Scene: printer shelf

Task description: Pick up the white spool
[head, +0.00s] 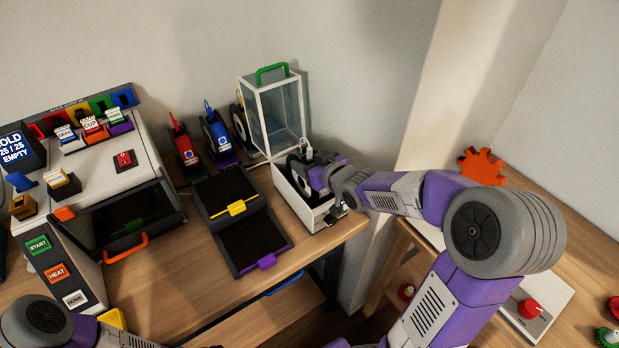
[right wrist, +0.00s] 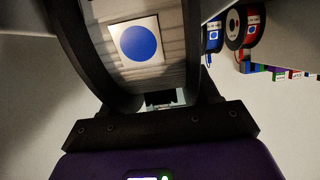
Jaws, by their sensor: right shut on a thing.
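The white spool (head: 298,172) has dark flanges and pale filament. It stands on edge in an open white box (head: 284,196) on the wooden table. In the right wrist view the white spool (right wrist: 136,42) fills the top middle, with a blue-dot label on its pale winding. My right gripper (head: 318,172) is shut on the spool at the box, partly hiding it. I cannot tell whether the spool touches the box floor. My left arm shows at the lower left, but its gripper is out of view.
A clear case (head: 276,110) with a green handle stands behind the box. Red (head: 184,146) and blue (head: 216,136) spools stand to the left. Two dark trays (head: 248,228) lie in front, and a white machine (head: 130,165) stands further left. The table edge is close to the box.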

